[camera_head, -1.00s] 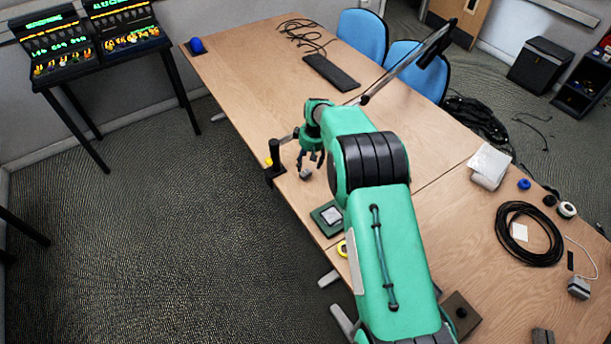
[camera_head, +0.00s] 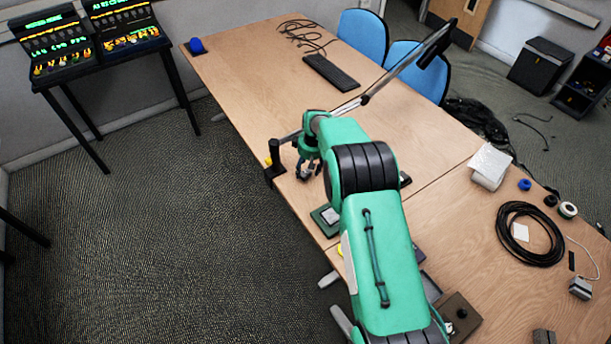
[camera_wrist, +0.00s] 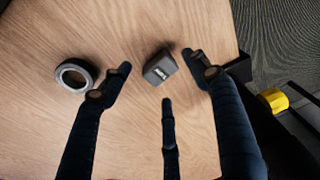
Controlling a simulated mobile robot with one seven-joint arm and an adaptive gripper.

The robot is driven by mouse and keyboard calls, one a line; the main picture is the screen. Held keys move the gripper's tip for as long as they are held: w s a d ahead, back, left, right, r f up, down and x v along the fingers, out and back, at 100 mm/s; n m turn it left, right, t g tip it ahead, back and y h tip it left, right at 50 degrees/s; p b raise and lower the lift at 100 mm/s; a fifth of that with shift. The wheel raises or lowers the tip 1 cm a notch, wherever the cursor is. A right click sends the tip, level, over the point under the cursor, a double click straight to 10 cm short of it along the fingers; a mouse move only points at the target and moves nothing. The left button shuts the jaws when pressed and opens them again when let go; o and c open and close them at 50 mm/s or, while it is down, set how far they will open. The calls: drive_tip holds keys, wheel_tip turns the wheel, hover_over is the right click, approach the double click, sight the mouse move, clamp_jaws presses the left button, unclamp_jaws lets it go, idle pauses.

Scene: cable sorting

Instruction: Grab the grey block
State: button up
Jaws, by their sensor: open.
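The grey block (camera_wrist: 159,67) lies on the wooden table in the wrist view, a small dark grey piece with a light label on one side. My gripper (camera_wrist: 158,78) is open, with three dark fingers spread. One fingertip is left of the block, one is close to its right side, and the third is on the near side. The block sits between them and does not look gripped. In the head view my gripper (camera_head: 308,172) is low over the table near its left edge, and its fingers largely hide the block.
A dark ring-shaped roll (camera_wrist: 76,76) lies left of the block. A black post-like clamp (camera_head: 273,158) stands at the table edge beside my gripper. A green tray (camera_head: 325,218) is nearer, a black keyboard (camera_head: 331,73) farther back. The table's far left is mostly clear.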

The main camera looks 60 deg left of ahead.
sight(305, 174)
drive_tip(key=shift+a+f, duration=0.2)
drive_tip(key=shift+f, duration=1.2)
drive_tip(key=c, duration=1.4)
